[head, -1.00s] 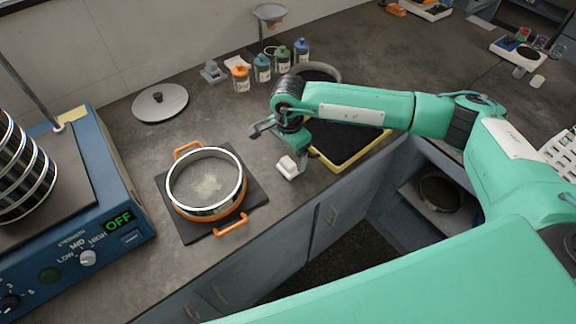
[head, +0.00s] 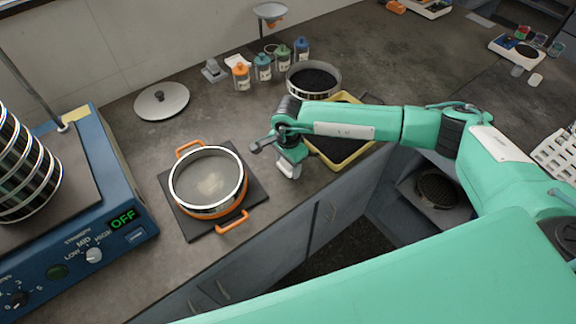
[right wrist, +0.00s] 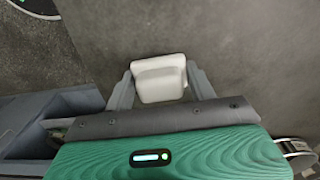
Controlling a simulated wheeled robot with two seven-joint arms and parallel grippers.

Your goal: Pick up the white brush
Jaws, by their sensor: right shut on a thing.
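The white brush (head: 290,169) shows in the head view below my right gripper (head: 289,157), near the front edge of the bench and to the right of the orange-handled pan. In the right wrist view the brush (right wrist: 160,79) is a pale block between the two grey fingers of my right gripper (right wrist: 159,74), which are closed on its sides. The rest of the brush is hidden by the gripper. I cannot tell whether it touches the bench. My left gripper is not in view.
A sieve on an orange-handled pan (head: 243,213) stands to the left. A yellow-rimmed tray (head: 349,160) lies under my right arm, with a black-filled sieve (head: 314,92) behind it. Several bottles (head: 263,72) stand at the back. A blue shaker (head: 113,190) is at far left.

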